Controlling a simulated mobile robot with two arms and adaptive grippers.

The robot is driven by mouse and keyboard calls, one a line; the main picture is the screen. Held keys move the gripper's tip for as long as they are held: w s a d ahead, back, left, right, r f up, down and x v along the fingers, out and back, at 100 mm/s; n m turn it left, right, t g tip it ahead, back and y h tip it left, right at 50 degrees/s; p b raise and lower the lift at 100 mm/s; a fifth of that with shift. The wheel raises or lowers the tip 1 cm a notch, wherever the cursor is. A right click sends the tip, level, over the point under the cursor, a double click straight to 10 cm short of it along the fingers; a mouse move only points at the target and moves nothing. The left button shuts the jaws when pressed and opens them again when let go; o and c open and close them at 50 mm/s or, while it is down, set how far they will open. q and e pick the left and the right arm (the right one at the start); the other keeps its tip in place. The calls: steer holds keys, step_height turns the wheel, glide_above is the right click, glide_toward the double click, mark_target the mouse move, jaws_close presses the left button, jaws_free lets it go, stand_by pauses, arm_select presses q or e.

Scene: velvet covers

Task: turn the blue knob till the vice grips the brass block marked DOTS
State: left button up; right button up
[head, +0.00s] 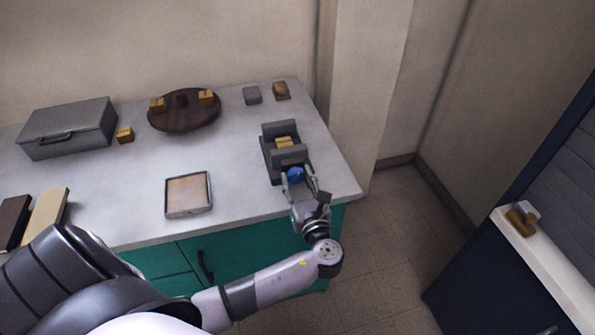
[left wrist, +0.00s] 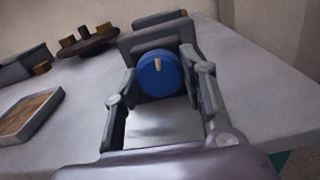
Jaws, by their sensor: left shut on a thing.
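The blue knob (head: 295,175) is on the near end of the grey vice (head: 268,160) at the right of the counter. A brass block (head: 284,142) sits between the vice jaws; its marking is too small to read. My left gripper (head: 299,180) has its fingers on both sides of the knob and is shut on it. In the left wrist view the knob (left wrist: 160,74) shows a pale mark pointing up, between the two fingers (left wrist: 164,85). The brass block is hidden there behind the vice. My right gripper is not in view.
A round dark wooden board (head: 184,122) bears brass blocks and a dark block. A grey case (head: 68,128), a small brass block (head: 125,135), a shallow tray (head: 188,194) and small blocks at the back share the counter. The counter's middle is clear.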

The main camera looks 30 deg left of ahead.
arm_select(q)
steer(key=m+p, duration=0.3)
steer(key=p, duration=0.1)
steer(key=m+p, duration=0.3)
steer(key=p, duration=0.1)
steer(key=m+p, duration=0.3)
steer(key=p, duration=0.1)
steer(key=shift+r, duration=0.35)
steer(key=m+p, duration=0.3)
steer(key=m, duration=0.1)
steer(key=shift+f, duration=0.15)
steer(key=shift+p, duration=0.3)
steer(key=shift+f+m, duration=0.1)
steer(key=shift+m, duration=0.2)
steer(key=o, duration=1.2)
steer(key=shift+s, duration=0.1)
steer(key=shift+c, duration=0.2)
